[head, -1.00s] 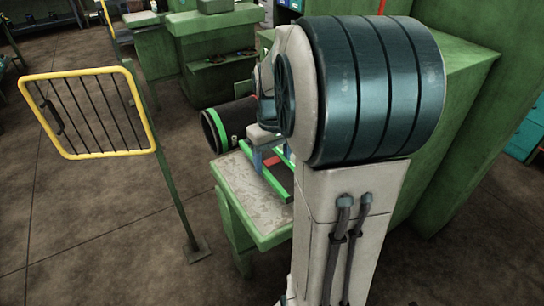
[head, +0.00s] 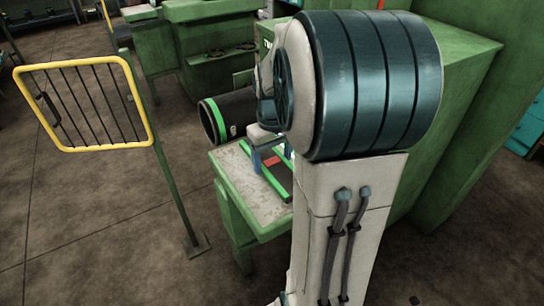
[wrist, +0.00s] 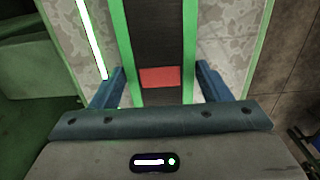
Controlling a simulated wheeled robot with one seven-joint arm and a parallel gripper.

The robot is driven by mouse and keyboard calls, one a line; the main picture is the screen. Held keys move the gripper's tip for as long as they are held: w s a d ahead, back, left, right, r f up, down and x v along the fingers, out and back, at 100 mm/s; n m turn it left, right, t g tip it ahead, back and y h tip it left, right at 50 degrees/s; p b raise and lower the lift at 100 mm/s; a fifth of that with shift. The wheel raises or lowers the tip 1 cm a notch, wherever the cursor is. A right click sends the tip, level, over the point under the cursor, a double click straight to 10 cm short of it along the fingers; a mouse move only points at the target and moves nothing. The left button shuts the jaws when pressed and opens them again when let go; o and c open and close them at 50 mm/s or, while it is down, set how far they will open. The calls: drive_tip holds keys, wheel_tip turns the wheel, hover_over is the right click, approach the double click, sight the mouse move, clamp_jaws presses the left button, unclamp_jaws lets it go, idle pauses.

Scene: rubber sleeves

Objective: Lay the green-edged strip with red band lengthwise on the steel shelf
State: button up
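The green-edged strip (wrist: 155,35) is dark, with a red band (wrist: 160,77) across its middle. It lies flat along the speckled grey top of the steel shelf (wrist: 225,35); any small gap beneath it is hard to see. In the head view its near green edge (head: 279,187) runs diagonally over the shelf top (head: 240,180). My gripper (wrist: 160,72) is over the strip at the red band, one blue finger beside each green edge. My arm hides the strip's right part in the head view.
A black roller with a green rim (head: 213,121) sits just behind the shelf. A yellow-framed barred panel (head: 88,103) on a green post stands to the left. Green machine bodies rise behind and right. The floor at the left front is clear.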

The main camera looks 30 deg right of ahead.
drive_tip(key=shift+o, duration=1.2)
wheel_tip(320, 180, up, 14)
drive_tip(key=s+a+f+t, duration=0.3)
drive_tip(key=s+a+f, duration=0.8)
drive_tip(key=s+a, duration=0.1)
drive_tip(key=shift+a+m, duration=0.3)
drive_tip(key=shift+a, duration=0.2)
